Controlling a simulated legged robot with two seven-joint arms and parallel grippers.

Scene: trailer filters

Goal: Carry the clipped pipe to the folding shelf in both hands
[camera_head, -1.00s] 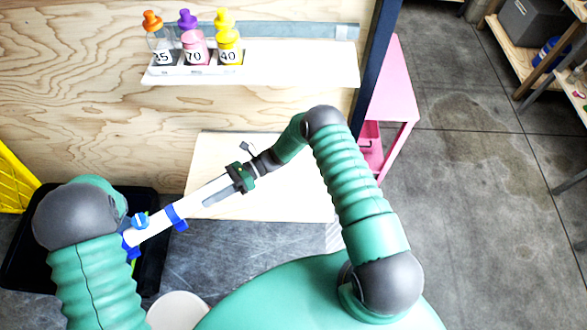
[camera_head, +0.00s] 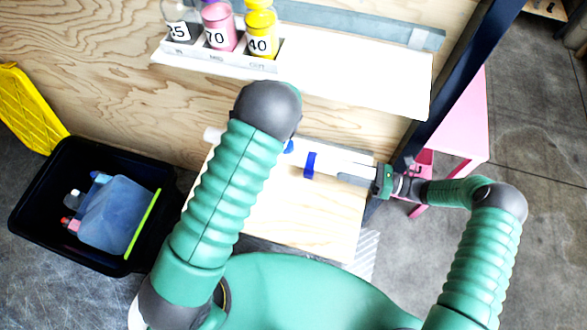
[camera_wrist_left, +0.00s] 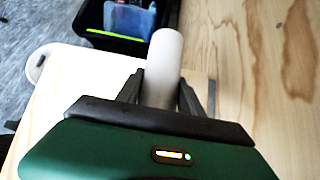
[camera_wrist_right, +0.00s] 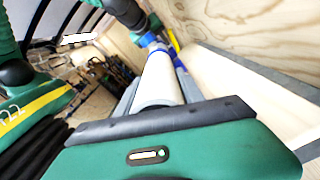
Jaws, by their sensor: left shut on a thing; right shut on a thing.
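The white pipe (camera_head: 340,164) with blue clips (camera_head: 310,165) lies across the view over a pale wooden shelf board (camera_head: 315,220), probably the folding shelf. I cannot tell whether it touches the board. My right gripper (camera_head: 372,178) is shut on its right end; the right wrist view shows the pipe (camera_wrist_right: 160,78) between the fingers. In the head view my left arm hides my left gripper and part of the pipe. In the left wrist view my left gripper (camera_wrist_left: 162,82) is shut on the pipe's other end (camera_wrist_left: 163,55).
An upper white shelf (camera_head: 350,75) holds numbered bottles (camera_head: 262,30) in a rack. A black bin (camera_head: 40,225) with a blue container (camera_head: 112,212) stands at left, by a yellow panel (camera_head: 30,110). A dark post (camera_head: 455,85) and pink stand (camera_head: 462,130) are at right.

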